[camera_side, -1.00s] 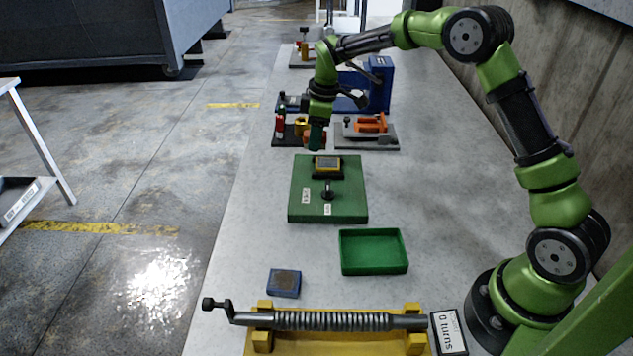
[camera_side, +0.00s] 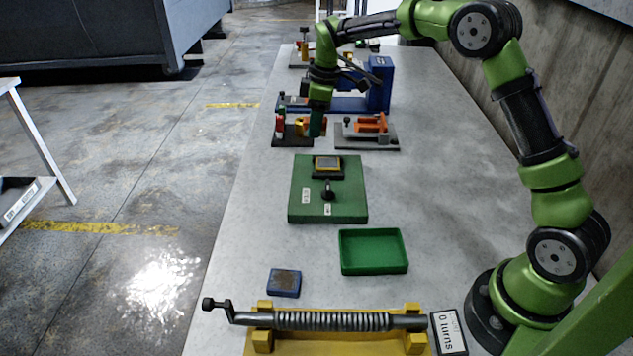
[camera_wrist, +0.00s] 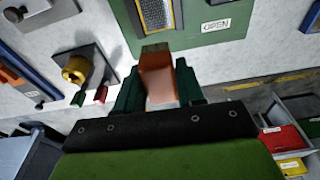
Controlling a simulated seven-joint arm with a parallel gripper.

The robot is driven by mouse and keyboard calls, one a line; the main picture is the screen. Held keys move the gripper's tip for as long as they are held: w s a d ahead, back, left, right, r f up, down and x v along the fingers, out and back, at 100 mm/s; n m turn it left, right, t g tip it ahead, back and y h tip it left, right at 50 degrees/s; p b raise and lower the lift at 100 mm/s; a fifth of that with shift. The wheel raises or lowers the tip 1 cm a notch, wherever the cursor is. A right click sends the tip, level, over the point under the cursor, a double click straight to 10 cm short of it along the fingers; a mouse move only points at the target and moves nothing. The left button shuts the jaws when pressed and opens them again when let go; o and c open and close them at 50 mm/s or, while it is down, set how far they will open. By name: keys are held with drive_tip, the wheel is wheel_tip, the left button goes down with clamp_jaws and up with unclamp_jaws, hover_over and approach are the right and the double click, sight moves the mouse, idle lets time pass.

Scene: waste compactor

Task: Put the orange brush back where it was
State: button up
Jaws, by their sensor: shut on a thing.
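The orange brush (camera_wrist: 158,76) is held between the dark green fingers of my gripper (camera_wrist: 159,88) in the wrist view. Its orange-brown body points away from the wrist, with a darker end. In the side view my gripper (camera_side: 317,126) is in the air near the dark plate (camera_side: 284,140) with the gold knob; the brush is mostly hidden there by the fingers. I cannot tell its exact height above the bench.
Nearer along the bench are the green board (camera_side: 345,208) with a yellow-framed block, the empty green tray (camera_side: 374,268), a small blue block (camera_side: 284,283) and the yellow spring stand (camera_side: 335,347). An orange-topped grey plate (camera_side: 385,143) and a blue machine (camera_side: 379,85) are beyond.

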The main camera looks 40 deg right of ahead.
drive_tip(key=shift+a+r, duration=0.15)
drive_tip(key=shift+a, duration=0.1)
drive_tip(key=shift+n, duration=0.5)
drive_tip(key=s+a+f, duration=0.2)
drive_tip(key=s+a, duration=0.3)
drive_tip(key=s, duration=0.1)
drive_tip(key=s+a+f, duration=0.3)
drive_tip(key=s+a, duration=0.2)
drive_tip(key=s, duration=0.1)
drive_tip(key=s+a+f, duration=0.3)
drive_tip(key=s+a, duration=0.1)
drive_tip(key=s, duration=0.3)
drive_tip(key=shift+s+a+f, duration=0.1)
drive_tip(key=shift+a, duration=0.3)
drive_tip(key=shift+w+f, duration=0.2)
hover_over(256, 227)
drive_tip(key=shift+s+d+f+m, duration=0.2)
drive_tip(key=shift+s+f+m, duration=0.1)
drive_tip(key=shift+f, duration=2.15)
drive_tip(key=shift+f, duration=0.1)
